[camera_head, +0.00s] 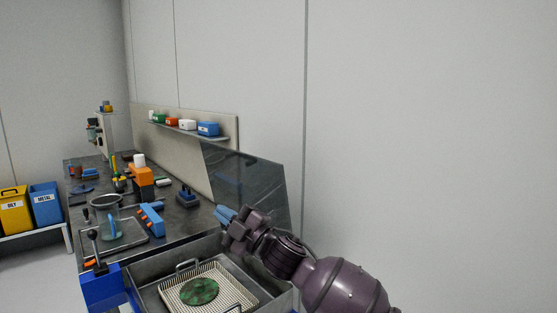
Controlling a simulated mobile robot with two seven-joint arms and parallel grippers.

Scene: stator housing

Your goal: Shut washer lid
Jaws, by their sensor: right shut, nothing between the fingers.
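The washer (136,285) is an open metal basin at the bottom centre, with a blue front part at its left. Its dark see-through lid (255,178) stands raised and tilted back at the rear of the basin. A light wire basket (240,292) sits inside, with a green round part (199,291) in it. My right gripper (221,213) comes in from the lower right. Its blue fingers are shut and empty, in front of the lid's lower left area; I cannot tell whether they touch it. My left gripper is not in view.
A dark workbench (180,222) with tools, an orange device (142,182) and a blue block (151,219) runs behind the washer. A shelf (190,131) holds small bins. A lever (95,246) stands at the washer's left corner. Yellow (14,212) and blue bins (46,205) stand far left.

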